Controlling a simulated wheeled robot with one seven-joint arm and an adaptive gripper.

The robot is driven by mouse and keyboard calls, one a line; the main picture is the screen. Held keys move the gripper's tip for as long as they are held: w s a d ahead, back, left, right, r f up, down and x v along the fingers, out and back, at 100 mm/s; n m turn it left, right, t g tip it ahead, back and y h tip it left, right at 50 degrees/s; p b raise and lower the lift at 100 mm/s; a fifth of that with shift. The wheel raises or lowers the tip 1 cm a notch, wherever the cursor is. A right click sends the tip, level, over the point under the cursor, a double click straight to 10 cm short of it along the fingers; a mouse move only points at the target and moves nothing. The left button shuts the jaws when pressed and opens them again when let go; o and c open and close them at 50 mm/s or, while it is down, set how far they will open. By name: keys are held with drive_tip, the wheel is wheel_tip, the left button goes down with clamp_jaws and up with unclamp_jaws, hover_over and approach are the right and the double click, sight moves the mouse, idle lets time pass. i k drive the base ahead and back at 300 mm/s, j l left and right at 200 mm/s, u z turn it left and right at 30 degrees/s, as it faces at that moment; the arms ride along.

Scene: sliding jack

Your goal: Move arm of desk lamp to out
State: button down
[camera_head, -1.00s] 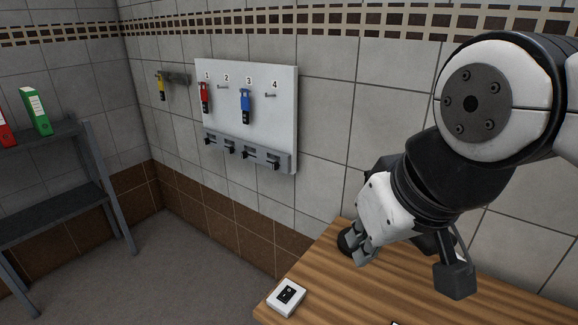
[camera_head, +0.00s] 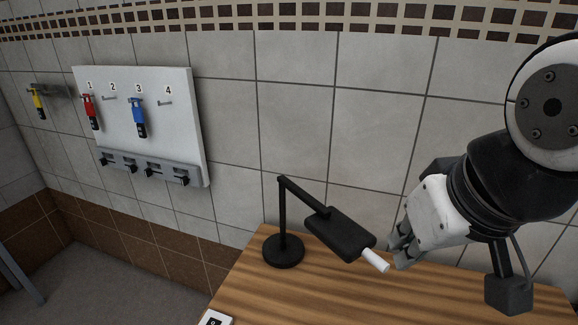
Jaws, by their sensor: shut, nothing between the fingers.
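The black desk lamp stands on the wooden table, with its round base (camera_head: 284,251) near the table's back left. Its arm (camera_head: 305,195) runs from the top of the post down to the right, to a black lamp head (camera_head: 341,234). A white rod (camera_head: 375,261) sticks out of the head's right end. My gripper (camera_head: 398,258) is shut and empty, just right of the white rod's tip. A small gap seems to lie between them; I cannot tell the depth.
The wooden table (camera_head: 262,290) is mostly bare in front of the lamp. A white switch box (camera_head: 216,318) shows at the bottom edge. The tiled wall stands close behind the lamp.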

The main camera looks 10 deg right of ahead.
sight(348, 240)
drive_tip(key=k+j+u, duration=0.15)
drive_tip(key=u, duration=0.2)
drive_tip(key=k+j+u, duration=0.25)
drive_tip(key=u, duration=0.15)
